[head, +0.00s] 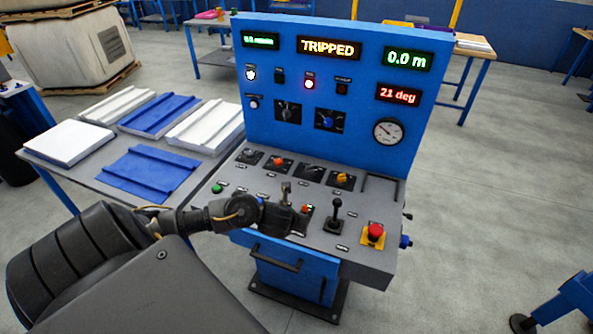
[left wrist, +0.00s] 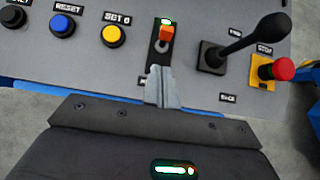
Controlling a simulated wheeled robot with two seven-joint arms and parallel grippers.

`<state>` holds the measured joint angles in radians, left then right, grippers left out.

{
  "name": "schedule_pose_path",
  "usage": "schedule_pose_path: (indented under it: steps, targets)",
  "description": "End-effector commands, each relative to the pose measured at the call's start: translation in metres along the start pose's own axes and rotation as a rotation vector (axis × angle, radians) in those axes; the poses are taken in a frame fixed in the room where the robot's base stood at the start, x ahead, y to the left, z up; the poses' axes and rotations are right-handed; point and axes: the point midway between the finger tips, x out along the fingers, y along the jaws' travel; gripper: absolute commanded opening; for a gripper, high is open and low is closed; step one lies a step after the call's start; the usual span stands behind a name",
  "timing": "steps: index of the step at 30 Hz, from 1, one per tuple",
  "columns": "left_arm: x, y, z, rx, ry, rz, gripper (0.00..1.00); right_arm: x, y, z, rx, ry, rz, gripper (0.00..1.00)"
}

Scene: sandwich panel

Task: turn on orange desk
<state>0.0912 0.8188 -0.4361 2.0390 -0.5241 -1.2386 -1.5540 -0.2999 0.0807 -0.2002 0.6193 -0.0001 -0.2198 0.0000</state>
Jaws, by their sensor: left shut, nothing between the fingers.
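A small orange switch (head: 305,209) stands on the sloped grey desk of the blue control console. In the left wrist view the orange switch (left wrist: 166,34) sits in a dark plate, with a green light at its top. My left gripper (head: 299,215) is low over the desk's front part, close to this switch. In the left wrist view its pale fingers (left wrist: 161,87) are together and empty, just below the switch. I cannot tell whether they touch it. The screen (head: 328,48) reads "TRIPPED". My right gripper is not seen.
A yellow button (left wrist: 112,36) and a blue button (left wrist: 62,26) lie left of the switch. A black joystick (head: 335,215) and a red stop button (head: 375,231) stand to its right. A table (head: 85,182) with white and blue panels adjoins the console's left.

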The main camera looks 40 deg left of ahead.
Motion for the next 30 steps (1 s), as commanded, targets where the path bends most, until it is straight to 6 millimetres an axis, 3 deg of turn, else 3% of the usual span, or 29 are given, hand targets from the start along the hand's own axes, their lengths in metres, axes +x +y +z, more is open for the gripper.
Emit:
schedule_pose_path:
  steps: [1,3,12,30]
  targets:
    - [-0.019,-0.001,0.01,0.0,-0.004,-0.003,0.0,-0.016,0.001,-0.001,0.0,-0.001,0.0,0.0]
    - [-0.036,0.0,0.013,-0.001,-0.004,-0.002,0.0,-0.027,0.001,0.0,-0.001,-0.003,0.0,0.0]
    - [-0.081,0.001,0.017,-0.001,-0.002,0.0,0.0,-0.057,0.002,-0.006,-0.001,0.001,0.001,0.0]
    - [-0.089,0.0,0.016,-0.002,-0.003,0.0,0.0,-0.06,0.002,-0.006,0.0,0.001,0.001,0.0]
